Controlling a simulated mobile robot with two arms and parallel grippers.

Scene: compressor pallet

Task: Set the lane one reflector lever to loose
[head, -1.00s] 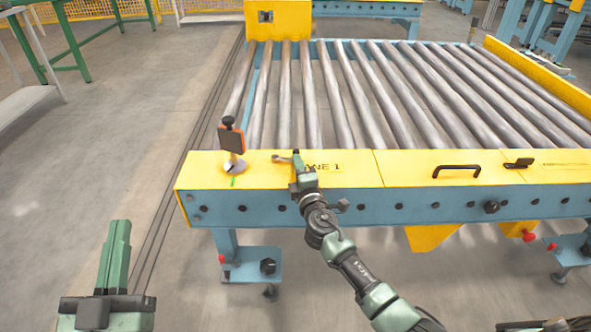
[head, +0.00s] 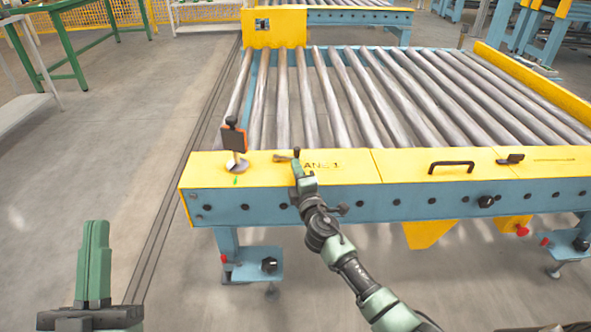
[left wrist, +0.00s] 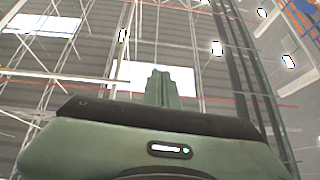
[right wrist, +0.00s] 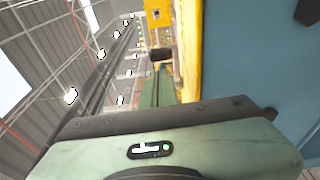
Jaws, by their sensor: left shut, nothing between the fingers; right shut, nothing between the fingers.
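The lane one reflector (head: 234,139), a dark plate with an orange edge and a black knob on top, stands on a post with a pale round base (head: 236,166) on the yellow beam top. A green mark (head: 235,181) lies in front of that base. A small grey lever-like piece (head: 284,158) shows between the reflector and the LANE 1 label. My right gripper (head: 298,160) is shut beside this piece; contact cannot be told. In the right wrist view, a dark knob (right wrist: 161,54) shows beyond the fingers. My left gripper (head: 95,240) is shut and empty, left of the conveyor.
The roller conveyor (head: 345,185) fills the middle and right. A black handle (head: 452,166) and a dark latch-like piece (head: 510,158) sit farther right on the beam. The floor on the left is open, with a green-legged table (head: 75,60) behind.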

